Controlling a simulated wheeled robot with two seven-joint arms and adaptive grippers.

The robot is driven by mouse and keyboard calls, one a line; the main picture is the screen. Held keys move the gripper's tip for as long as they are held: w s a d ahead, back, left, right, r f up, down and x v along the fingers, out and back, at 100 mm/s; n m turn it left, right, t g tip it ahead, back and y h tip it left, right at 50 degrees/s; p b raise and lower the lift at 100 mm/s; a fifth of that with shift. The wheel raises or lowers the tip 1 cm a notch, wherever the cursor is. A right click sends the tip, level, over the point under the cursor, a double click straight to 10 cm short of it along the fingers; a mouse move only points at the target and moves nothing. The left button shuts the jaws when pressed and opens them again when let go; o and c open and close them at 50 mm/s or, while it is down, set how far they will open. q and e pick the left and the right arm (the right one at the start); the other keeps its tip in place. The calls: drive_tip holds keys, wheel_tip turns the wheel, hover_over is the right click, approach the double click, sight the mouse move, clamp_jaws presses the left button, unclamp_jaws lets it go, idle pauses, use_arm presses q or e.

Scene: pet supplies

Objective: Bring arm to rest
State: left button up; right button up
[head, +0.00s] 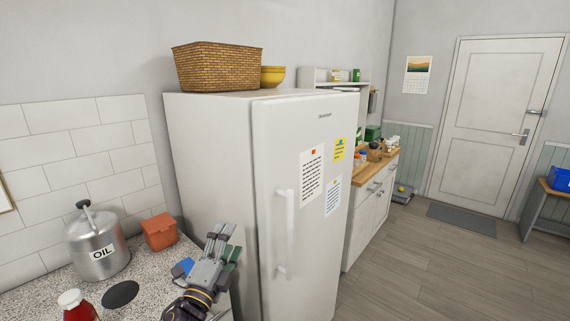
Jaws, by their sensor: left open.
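My left gripper (221,242) is over the right end of the speckled countertop (40,294), close to the side of the white fridge (300,200). Its fingers point up and away, and they are apart with nothing seen between them. A small blue item (183,267) shows just left of the gripper, partly hidden by it. My right gripper is not in view.
A wicker basket (217,68) sits on the fridge. Open floor (440,270) lies to the right.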

use_arm(q)
drive_tip(key=s+a+f+n+g+y, duration=0.35)
drive_tip(key=f+n, duration=0.25)
drive_tip(key=f, duration=0.3)
drive_tip(key=s+a+f+n+g+y, duration=0.2)
drive_tip(key=s+a+f+n+g, duration=0.3)
drive_tip(key=f, duration=0.3)
drive_tip(key=s+d+f+n+g+h, duration=0.1)
drive_tip(key=s+f+n+g, duration=0.4)
drive_tip(key=s, duration=0.4)
drive_tip(key=s+f+n+g, duration=0.2)
drive_tip(key=s+f+g, duration=0.1)
drive_tip(key=s+f, duration=0.45)
drive_tip(key=s+f+g, duration=0.1)
drive_tip(key=s+f, duration=0.1)
drive_tip(key=f, duration=1.4)
drive_tip(key=s+f, duration=0.2)
drive_tip(key=f, duration=1.5)
drive_tip(key=s+a+f, duration=0.2)
drive_tip(key=s+f, duration=0.7)
drive_tip(key=s, duration=0.2)
drive_tip(key=s+a+f+g, duration=0.1)
drive_tip(key=s+a+f, duration=0.1)
drive_tip(key=s+f, duration=0.7)
drive_tip(key=shift+s+f, duration=0.4)
drive_tip(key=shift+s, duration=0.5)
